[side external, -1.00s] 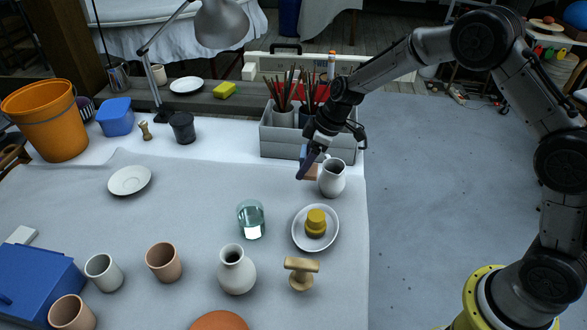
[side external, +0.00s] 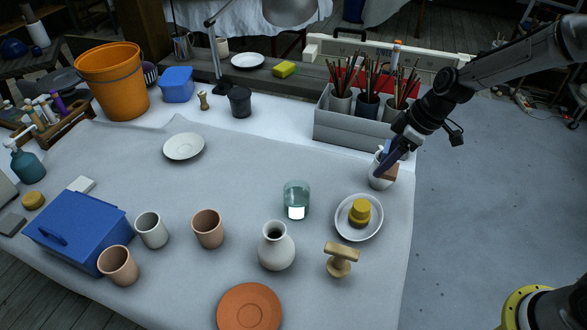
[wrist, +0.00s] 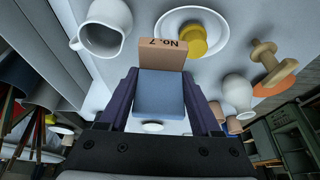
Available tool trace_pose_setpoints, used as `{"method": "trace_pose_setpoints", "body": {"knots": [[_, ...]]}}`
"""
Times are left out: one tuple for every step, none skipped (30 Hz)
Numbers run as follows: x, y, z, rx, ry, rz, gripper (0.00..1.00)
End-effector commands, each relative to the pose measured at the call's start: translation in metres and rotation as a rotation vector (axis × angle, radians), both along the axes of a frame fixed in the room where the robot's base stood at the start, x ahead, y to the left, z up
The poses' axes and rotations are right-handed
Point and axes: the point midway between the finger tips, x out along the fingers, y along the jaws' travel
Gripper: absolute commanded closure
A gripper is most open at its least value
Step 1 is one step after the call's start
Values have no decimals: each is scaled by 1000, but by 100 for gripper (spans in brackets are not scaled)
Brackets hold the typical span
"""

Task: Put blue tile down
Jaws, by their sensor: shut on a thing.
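The blue tile (wrist: 158,94) is a flat slab with a blue face and a bare tan end marked "No. 7". My gripper (wrist: 163,84) is shut on its blue part, one dark purple finger on each side. In the side view the tile's tan end (side external: 390,172) points down below my gripper (side external: 386,163). It overlaps the white jug (side external: 377,182) there and hides part of it. In the wrist view the jug (wrist: 101,27) stands apart, left of the tile. The tile seems held above the table, but its exact height is unclear.
A white plate (side external: 344,232) with yellow pieces, a wooden stamp (side external: 341,260) and a white vase (side external: 276,247) stand close by. A grey brush box (side external: 350,132) is behind. The cloth left of the glass (side external: 296,200) is fairly clear.

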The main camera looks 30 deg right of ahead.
Motion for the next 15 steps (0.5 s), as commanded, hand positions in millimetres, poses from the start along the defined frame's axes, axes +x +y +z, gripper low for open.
{"method": "trace_pose_setpoints", "body": {"knots": [[8, -1, 7, 3, -10, -26, 95], [13, 0, 11, 5, -13, -44, 95], [22, 3, 15, 7, -14, -62, 95], [30, 8, 18, 8, -16, -70, 95], [36, 14, 19, 8, -16, -76, 95], [45, 22, 22, 9, -19, -83, 95], [52, 29, 23, 10, -18, -84, 95], [58, 36, 24, 10, -19, -85, 95], [66, 46, 25, 8, -22, -82, 95], [72, 54, 25, 8, -23, -79, 95], [77, 62, 25, 6, -26, -73, 95], [83, 74, 24, 5, -28, -64, 95], [87, 82, 23, 3, -29, -56, 95], [91, 90, 22, 2, -32, -46, 95], [94, 99, 20, -2, -33, -31, 95]]}}
